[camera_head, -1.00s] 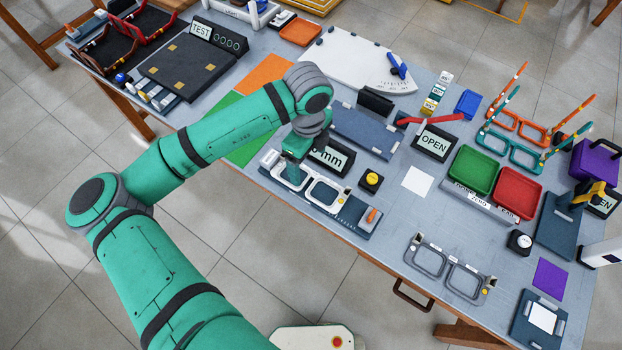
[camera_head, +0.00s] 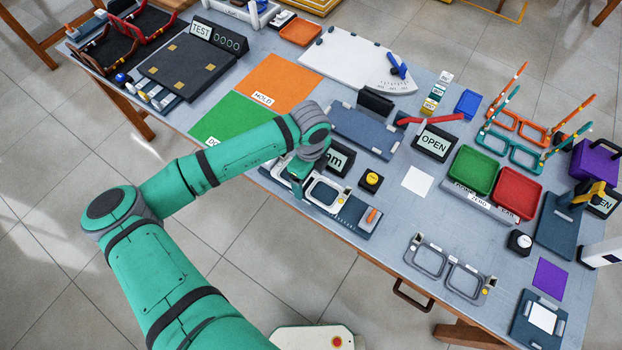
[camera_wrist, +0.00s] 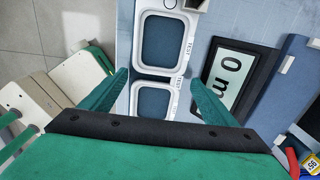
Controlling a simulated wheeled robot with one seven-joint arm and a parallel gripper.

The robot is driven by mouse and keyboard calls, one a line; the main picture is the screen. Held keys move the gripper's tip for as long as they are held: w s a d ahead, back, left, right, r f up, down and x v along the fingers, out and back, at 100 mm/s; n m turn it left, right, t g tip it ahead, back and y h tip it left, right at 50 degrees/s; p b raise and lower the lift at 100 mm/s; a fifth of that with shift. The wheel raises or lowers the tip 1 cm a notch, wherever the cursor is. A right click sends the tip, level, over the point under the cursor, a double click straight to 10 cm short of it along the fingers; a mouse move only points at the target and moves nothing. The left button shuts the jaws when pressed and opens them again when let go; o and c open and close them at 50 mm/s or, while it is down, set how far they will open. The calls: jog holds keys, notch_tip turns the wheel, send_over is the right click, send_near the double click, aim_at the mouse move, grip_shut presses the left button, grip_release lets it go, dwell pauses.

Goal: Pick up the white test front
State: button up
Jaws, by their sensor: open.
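The white test front (camera_head: 332,208) is a white frame with two rounded lens openings. It lies on a blue-grey fixture (camera_head: 362,216) near the table's front edge. In the wrist view the test front (camera_wrist: 157,74) shows both openings and the word TEST beside each. My gripper (camera_head: 296,186) is over the left part of the test front in the head view and hides some of it. In the wrist view my gripper (camera_wrist: 160,80) is open, with one green finger on each side of the frame near its bridge. I cannot tell whether the fingers touch it.
A display (camera_head: 340,158) reading mm stands just behind the fixture. A yellow-topped button (camera_head: 371,179) is to its right. A grey frame (camera_head: 449,268) lies farther right. Green (camera_head: 236,118) and orange (camera_head: 277,84) mats lie behind my arm. Bare table lies between fixture and grey frame.

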jog(key=shift+c, duration=0.3)
jog(key=c, duration=1.2)
notch_tip(320, 180, up, 10)
